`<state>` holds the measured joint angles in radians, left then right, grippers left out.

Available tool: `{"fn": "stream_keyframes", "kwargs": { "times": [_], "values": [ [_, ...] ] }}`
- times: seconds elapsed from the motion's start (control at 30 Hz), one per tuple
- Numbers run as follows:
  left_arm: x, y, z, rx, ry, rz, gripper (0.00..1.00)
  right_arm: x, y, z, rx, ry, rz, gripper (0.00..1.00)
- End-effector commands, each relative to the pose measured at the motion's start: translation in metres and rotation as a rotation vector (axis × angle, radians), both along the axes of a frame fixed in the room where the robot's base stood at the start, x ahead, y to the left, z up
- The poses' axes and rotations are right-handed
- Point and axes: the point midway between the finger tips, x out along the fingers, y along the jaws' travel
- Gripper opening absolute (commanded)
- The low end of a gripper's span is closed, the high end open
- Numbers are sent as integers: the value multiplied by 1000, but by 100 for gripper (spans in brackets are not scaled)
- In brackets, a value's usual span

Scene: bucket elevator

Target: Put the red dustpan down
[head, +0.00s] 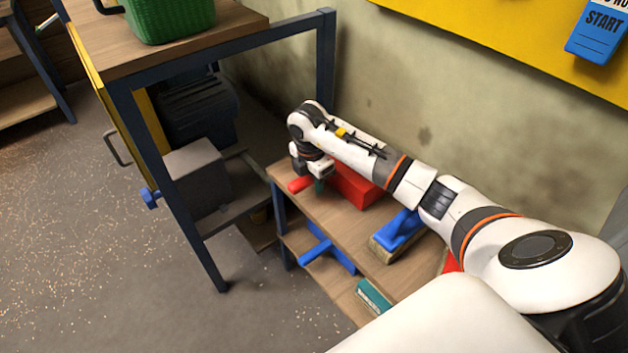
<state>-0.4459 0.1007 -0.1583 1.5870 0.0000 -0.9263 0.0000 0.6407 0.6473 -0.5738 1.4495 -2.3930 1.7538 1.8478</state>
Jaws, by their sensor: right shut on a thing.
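The red dustpan (355,187) is on or just above the top board of the low wooden shelf (345,225), near its far left end. Its red handle (299,185) points left, and part of the pan is hidden under my right arm. My right gripper (318,181) is over the handle side of the dustpan, shut on it. I cannot tell whether the pan touches the board. My left gripper is not in view.
A blue brush (398,233) lies on the same board, nearer me. A blue tool (325,252) and a teal box (373,296) are on the lower board. A blue-framed table (218,33) bearing a green basket (170,18) stands left. The wall is close behind.

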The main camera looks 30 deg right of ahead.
Motion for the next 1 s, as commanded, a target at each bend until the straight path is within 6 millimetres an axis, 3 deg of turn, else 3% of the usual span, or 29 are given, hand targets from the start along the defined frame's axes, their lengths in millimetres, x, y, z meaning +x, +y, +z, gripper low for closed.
{"fn": "stream_keyframes", "kwargs": {
  "times": [0.07,0.1,0.23,0.5,0.63,1.0],
  "values": [
    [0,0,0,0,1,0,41,0,1,0,3,-1,1,0],
    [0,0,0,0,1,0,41,0,1,0,3,0,1,30],
    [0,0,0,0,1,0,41,0,1,0,3,0,1,51],
    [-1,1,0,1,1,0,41,0,1,1,3,0,1,51],
    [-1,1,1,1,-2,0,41,0,1,11,2,-2,1,51],
    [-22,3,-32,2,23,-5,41,0,7,85,1,-3,1,51]
  ]
}}
